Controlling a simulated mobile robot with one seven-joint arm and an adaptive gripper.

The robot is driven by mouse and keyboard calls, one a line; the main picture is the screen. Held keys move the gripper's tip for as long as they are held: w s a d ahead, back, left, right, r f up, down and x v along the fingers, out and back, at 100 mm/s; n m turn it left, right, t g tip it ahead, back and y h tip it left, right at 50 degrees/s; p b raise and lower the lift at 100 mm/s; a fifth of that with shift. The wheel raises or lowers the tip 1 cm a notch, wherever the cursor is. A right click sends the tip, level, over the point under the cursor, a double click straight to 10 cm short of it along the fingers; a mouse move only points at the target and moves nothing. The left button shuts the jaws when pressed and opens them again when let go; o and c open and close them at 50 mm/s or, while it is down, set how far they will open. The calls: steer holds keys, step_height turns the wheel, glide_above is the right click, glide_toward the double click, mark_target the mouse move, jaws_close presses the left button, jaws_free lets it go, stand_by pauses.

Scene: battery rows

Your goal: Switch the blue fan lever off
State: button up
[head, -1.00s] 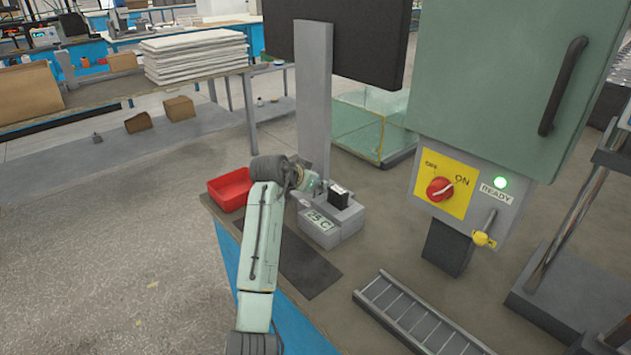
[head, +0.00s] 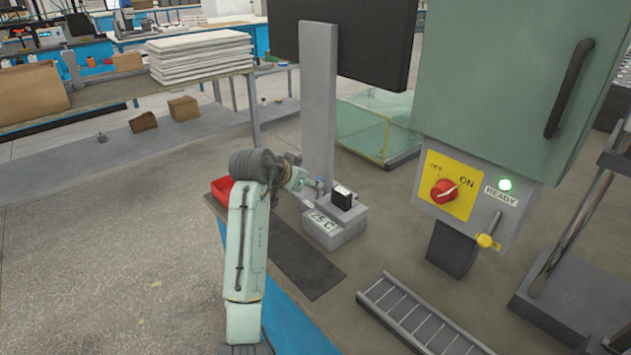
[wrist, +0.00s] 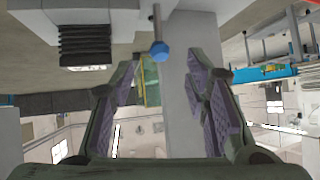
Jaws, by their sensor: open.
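The blue fan lever shows in the wrist view as a thin grey rod with a blue ball knob (wrist: 159,50) at its end. My gripper (wrist: 165,62) is open, its two purple-padded fingers on either side of the knob's line. The knob appears just beyond the fingertips, with no contact visible. In the head view my gripper (head: 312,184) is beside the grey station marked "25 C" (head: 325,218), at its left. A small blue spot, likely the knob (head: 320,183), shows there, partly hidden. The lever's exact tilt cannot be told.
A black block (head: 342,197) sits on the station before a grey post (head: 318,100). A red tray (head: 222,188) is partly behind my arm. At right, a green cabinet has a red switch (head: 444,191) and a yellow-knobbed lever (head: 485,240). A ladder-like rack (head: 420,315) lies in front.

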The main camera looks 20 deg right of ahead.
steer(key=v, duration=0.4)
